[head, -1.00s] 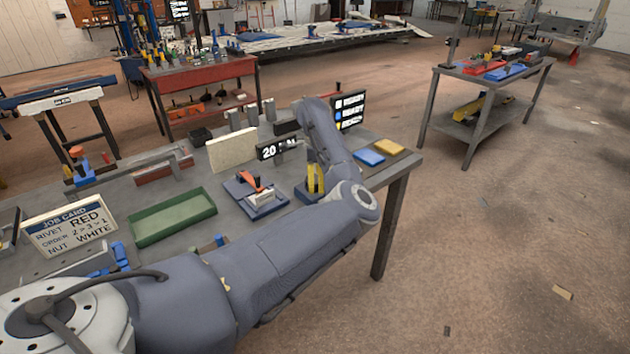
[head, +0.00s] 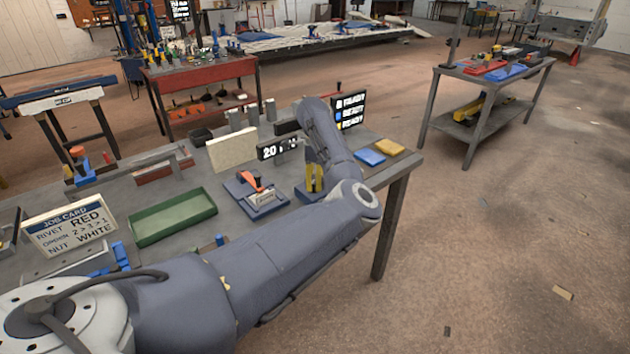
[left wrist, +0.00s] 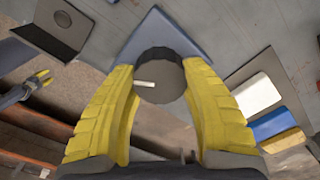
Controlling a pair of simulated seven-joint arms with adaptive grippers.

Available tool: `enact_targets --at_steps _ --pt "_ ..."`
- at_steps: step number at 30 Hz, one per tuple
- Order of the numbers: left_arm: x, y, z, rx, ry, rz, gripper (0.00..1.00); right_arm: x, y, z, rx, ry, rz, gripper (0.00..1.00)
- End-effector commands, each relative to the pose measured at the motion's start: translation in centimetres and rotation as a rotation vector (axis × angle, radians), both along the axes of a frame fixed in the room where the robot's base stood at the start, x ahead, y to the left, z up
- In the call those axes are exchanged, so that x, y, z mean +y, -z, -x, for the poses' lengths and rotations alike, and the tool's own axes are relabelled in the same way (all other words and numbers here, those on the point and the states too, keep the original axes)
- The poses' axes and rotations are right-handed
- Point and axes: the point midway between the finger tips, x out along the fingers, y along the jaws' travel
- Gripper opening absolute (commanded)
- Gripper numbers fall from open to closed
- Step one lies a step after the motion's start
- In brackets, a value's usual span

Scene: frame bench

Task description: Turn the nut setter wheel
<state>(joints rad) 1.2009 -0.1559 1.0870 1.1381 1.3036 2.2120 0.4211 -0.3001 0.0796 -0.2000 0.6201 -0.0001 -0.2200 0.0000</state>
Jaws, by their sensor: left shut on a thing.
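The nut setter's dark round wheel (left wrist: 160,78) bears a short white mark at its left. It stands over a blue base (left wrist: 188,43), whose edge also shows in the head view (head: 303,193). My left gripper (left wrist: 160,88) has its yellow fingers on either side of the wheel and is shut on it. In the head view my left gripper (head: 315,178) points down at the base, and the wheel is hidden there.
Blue (head: 369,157) and yellow (head: 388,147) pads lie right of the setter; a white pad (left wrist: 253,95) shows in the wrist view. A job card (head: 70,225) reads rivet red, order 2>3>1, nut white. A green tray (head: 172,218) and orange-handled fixture (head: 256,195) stand left.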

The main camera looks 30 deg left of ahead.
Motion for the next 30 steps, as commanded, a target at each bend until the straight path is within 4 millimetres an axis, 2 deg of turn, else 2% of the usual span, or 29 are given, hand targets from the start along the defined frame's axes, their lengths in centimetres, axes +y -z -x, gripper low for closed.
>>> enact_targets --at_steps 9,20,21,27,30 --pt "-0.31 0.03 -0.05 -0.002 0.211 0.004 0.16 0.01 0.0 0.0 0.0 0.0 0.0 0.44" --pt "-0.38 0.08 -0.05 -0.002 0.229 0.006 0.16 0.01 0.0 0.0 0.0 0.0 0.0 0.44" --pt "-0.39 0.08 -0.05 -0.002 0.229 0.006 0.5 0.0 0.0 0.0 0.0 0.0 0.0 0.44" --pt "-0.25 0.05 -0.02 -0.001 0.228 0.004 0.73 0.0 0.0 0.0 0.0 0.0 0.0 0.44" --pt "-0.19 0.04 0.0 -0.001 0.227 0.003 0.74 0.0 0.0 0.01 0.0 0.0 0.0 0.44"
